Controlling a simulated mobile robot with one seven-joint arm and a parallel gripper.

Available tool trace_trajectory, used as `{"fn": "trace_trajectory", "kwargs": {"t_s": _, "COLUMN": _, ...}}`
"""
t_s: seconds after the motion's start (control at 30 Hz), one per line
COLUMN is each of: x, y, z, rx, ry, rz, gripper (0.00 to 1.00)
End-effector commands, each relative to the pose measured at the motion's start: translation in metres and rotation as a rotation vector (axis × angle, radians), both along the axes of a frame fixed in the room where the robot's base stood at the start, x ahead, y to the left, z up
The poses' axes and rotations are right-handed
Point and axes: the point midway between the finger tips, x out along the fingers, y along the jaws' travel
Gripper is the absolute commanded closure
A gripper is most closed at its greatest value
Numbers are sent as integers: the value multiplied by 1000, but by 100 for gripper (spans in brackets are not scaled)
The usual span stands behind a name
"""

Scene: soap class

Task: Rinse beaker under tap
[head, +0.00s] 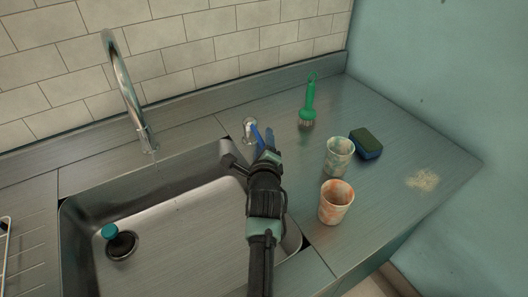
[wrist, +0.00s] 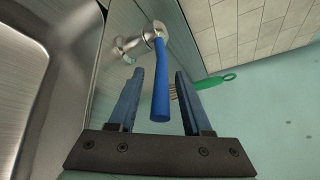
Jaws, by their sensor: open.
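The metal tap (head: 125,85) rises behind the sink (head: 185,225); I see no water stream from it. Its valve with a blue lever (head: 257,136) stands on the counter behind the sink's right side. My gripper (head: 268,143) is at this lever. In the wrist view, the blue lever (wrist: 160,90) lies between my two open fingers (wrist: 158,76), with gaps visible on both sides. Two stained beakers stand upright on the counter right of my gripper: one greenish-white (head: 338,158), one orange-stained (head: 335,202).
A dark blue and green sponge (head: 366,143) lies beside the greenish beaker. A green brush (head: 309,103) is near the back wall; it also shows in the wrist view (wrist: 215,80). A teal-topped plunger-like stopper (head: 120,243) sits in the sink. A beige stain (head: 422,180) marks the right counter.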

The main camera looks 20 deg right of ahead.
Motion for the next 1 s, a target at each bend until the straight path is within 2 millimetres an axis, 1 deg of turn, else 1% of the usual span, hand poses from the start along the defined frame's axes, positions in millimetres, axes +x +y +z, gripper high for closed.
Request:
{"fn": "trace_trajectory", "kwargs": {"t_s": 0.17, "x": -18, "y": 7, "z": 4, "rx": -1, "ry": 1, "rz": 2, "gripper": 51}}
{"fn": "trace_trajectory", "kwargs": {"t_s": 0.6, "x": -85, "y": 30, "z": 18, "rx": -4, "ry": 2, "rz": 2, "gripper": 51}}
{"fn": "trace_trajectory", "kwargs": {"t_s": 0.7, "x": -97, "y": 34, "z": 21, "rx": -4, "ry": 1, "rz": 1, "gripper": 51}}
{"fn": "trace_trajectory", "kwargs": {"t_s": 0.83, "x": -109, "y": 39, "z": 24, "rx": -2, "ry": 1, "rz": 2, "gripper": 51}}
{"fn": "trace_trajectory", "kwargs": {"t_s": 1.0, "x": -115, "y": 41, "z": 26, "rx": 0, "ry": 1, "rz": 1, "gripper": 51}}
